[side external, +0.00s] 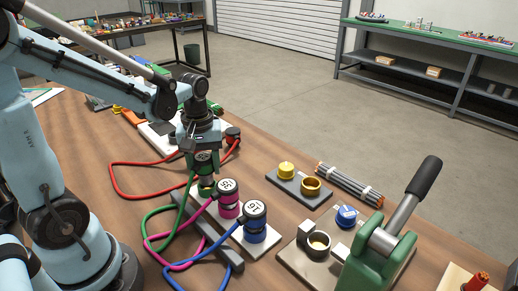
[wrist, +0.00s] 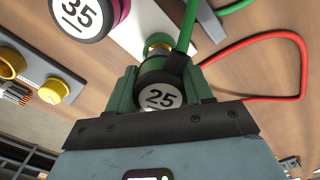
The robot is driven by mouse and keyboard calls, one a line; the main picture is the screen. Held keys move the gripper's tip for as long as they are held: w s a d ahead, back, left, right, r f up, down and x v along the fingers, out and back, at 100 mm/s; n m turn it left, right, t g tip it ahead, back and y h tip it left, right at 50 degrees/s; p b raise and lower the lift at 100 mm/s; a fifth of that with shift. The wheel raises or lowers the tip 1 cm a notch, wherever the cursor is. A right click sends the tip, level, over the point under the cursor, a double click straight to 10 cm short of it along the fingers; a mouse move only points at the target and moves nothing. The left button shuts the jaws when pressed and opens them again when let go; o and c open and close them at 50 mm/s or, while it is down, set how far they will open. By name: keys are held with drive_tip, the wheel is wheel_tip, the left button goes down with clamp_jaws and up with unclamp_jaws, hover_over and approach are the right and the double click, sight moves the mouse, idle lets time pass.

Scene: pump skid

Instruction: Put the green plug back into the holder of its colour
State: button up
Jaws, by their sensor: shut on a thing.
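My gripper (side external: 203,162) is shut on the green plug (wrist: 160,96), which is marked 25 on its cap and trails a green cable. The plug points down, straight above or at the green holder (side external: 206,188) on the white plate. In the wrist view, a brass-coloured end and a green ring (wrist: 158,42) show just beyond the plug. Whether the plug is touching or inside the holder I cannot tell. The pink plug (side external: 228,191), marked 35, and the blue plug (side external: 256,211), marked 16, stand upright beside it in the same row.
A red plug (side external: 233,134) with a red cable stands behind my gripper. Green, pink and blue cables loop left of the row. A grey block with a yellow knob (side external: 286,170) and brass ring, a rod bundle (side external: 348,184) and a green lever press (side external: 378,250) stand to the right.

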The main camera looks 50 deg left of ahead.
drive_tip(key=shift+f, duration=1.3)
drive_tip(key=o, duration=1.2)
drive_tip(key=shift+o, duration=0.2)
drive_tip(key=shift+r, duration=0.15)
wheel_tip(320, 180, up, 12)
drive_tip(key=shift+f, duration=0.1)
